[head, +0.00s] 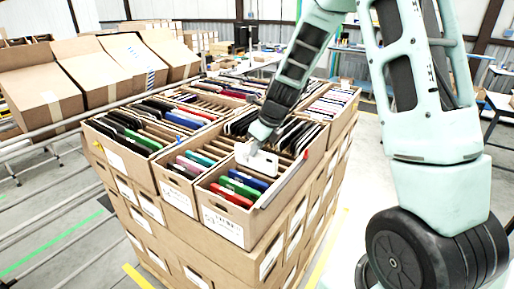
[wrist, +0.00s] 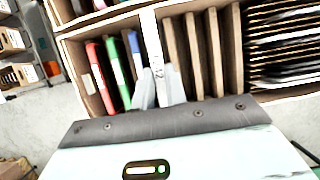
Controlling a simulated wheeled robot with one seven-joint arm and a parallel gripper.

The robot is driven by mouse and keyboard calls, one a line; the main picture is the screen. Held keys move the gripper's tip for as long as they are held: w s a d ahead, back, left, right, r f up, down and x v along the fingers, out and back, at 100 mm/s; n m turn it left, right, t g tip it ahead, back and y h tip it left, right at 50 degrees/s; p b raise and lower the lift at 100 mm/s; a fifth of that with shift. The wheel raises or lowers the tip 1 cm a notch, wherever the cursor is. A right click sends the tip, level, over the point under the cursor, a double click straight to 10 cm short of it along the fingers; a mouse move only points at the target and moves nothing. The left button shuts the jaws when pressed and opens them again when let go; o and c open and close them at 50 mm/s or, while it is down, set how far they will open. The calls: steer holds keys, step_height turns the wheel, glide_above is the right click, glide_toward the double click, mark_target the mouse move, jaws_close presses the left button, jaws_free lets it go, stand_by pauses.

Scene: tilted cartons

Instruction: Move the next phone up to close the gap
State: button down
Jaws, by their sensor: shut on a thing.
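My gripper (head: 252,150) is shut on a white phone (head: 263,164) over the near right carton (head: 222,222). In the wrist view the fingers (wrist: 159,90) grip this phone, seen edge-on as a pale strip (wrist: 151,38). It stands higher than the phones beside it. A blue phone (head: 248,180), a green phone (head: 239,187) and a red phone (head: 231,196) stand in the carton's near end; the wrist view shows the red (wrist: 101,76), green (wrist: 117,70) and blue (wrist: 134,48) ones left of the fingers. The held phone's lower edge is hidden.
Bare cardboard dividers (wrist: 194,55) stand right of the fingers in the wrist view. Dark, thin items (wrist: 283,45) fill the section farther right. Neighbouring cartons (head: 128,150) of upright phones surround this one on the stack. Tilted cartons (head: 48,95) stand at the left behind rails.

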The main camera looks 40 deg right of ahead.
mark_target(257, 169)
steer(key=shift+f+b, duration=2.75)
steer(key=shift+f, duration=0.8)
steer(key=shift+f, duration=0.3)
steer(key=c, duration=1.3)
jaws_free()
steer(key=shift+c, duration=0.2)
steer(key=v, duration=1.7)
steer(key=shift+r, duration=0.25)
